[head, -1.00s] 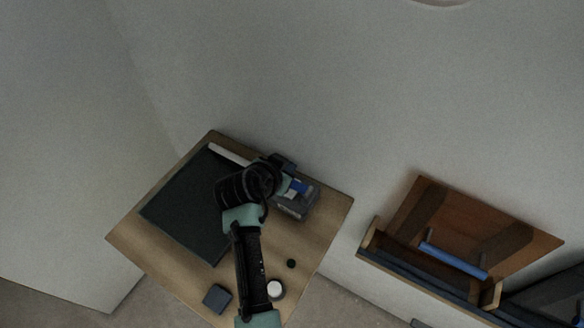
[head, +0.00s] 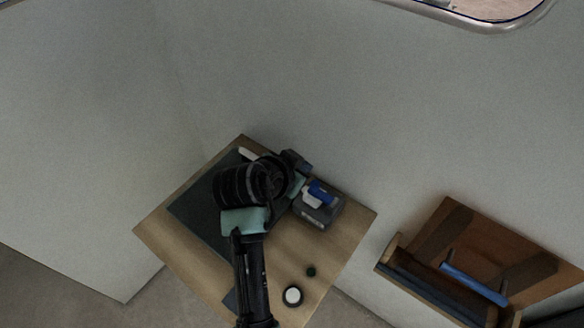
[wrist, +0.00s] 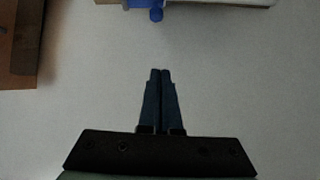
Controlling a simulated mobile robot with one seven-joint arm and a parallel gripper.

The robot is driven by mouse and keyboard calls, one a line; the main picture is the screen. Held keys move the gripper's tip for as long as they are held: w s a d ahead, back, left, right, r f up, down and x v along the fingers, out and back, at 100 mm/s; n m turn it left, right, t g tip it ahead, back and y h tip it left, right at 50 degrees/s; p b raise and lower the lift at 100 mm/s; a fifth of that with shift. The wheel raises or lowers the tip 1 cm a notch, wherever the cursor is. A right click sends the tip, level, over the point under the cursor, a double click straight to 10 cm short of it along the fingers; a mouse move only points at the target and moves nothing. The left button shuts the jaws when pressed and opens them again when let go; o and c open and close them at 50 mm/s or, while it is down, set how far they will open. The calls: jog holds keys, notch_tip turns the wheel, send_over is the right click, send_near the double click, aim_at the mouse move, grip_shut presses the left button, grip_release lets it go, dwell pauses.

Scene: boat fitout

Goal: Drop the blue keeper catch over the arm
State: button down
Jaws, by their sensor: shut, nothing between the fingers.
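A blue catch-like part (head: 320,193) with a white piece beside it sits on top of a grey box at the right rear of a small wooden table. In the wrist view a blue part with a rounded knob (wrist: 156,13) shows at the top edge, mostly cut off, against a pale body. I cannot tell whether it is the same part. My gripper (wrist: 161,72) is shut and empty, its fingertips apart from and below that blue part in the picture. In the head view my arm reaches over the table, its end beside the box; the fingertips are not clear there.
The grey box (head: 318,212) stands on the wooden table (head: 262,270) near the wall. A dark mat (head: 190,205) lies left under my arm. A wooden locker (head: 455,232) with a blue bar (head: 473,284) is at right.

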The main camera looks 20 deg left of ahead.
jog(key=v, duration=0.3)
jog(key=shift+s+a+r, duration=0.2)
jog(key=shift+a+r, duration=0.05)
jog(key=shift+a, duration=0.15)
